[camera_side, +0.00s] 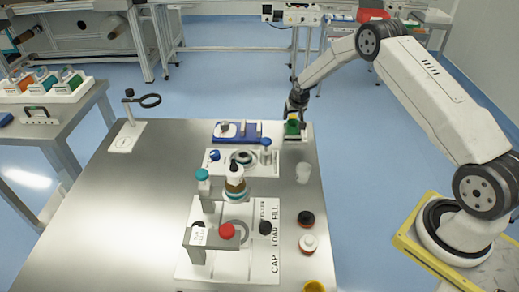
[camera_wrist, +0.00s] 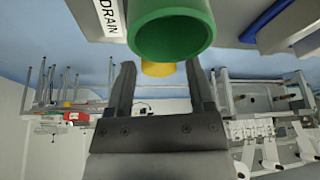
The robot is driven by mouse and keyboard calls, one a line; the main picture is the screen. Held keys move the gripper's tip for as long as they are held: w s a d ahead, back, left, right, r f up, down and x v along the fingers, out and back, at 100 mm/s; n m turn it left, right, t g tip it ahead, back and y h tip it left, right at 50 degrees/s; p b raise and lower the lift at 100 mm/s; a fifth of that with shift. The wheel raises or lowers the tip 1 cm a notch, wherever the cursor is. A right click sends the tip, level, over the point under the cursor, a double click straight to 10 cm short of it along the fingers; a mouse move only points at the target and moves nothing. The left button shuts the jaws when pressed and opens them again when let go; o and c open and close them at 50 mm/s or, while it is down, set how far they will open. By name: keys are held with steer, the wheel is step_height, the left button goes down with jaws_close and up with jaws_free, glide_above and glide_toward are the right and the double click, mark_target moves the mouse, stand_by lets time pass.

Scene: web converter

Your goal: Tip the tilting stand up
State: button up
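What looks like the tilting stand is a green round holder (camera_wrist: 172,32) beside a white plate marked DRAIN (camera_wrist: 108,16) in the wrist view. A yellow part (camera_wrist: 158,69) shows just beyond the green rim. In the side view the green and yellow piece (camera_side: 292,128) is small, at the table's far right corner. My gripper (camera_side: 294,106) is right at it, reaching in from behind. In the wrist view my gripper (camera_wrist: 160,72) has its two fingers apart, with the yellow part showing between their tips and gaps on both sides. Contact cannot be told.
Left of the stand is a blue tray (camera_side: 237,132). A magnifier stand (camera_side: 128,135) is at the far left. The table's left half is clear.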

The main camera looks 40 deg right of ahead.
jaws_close()
stand_by(1.2)
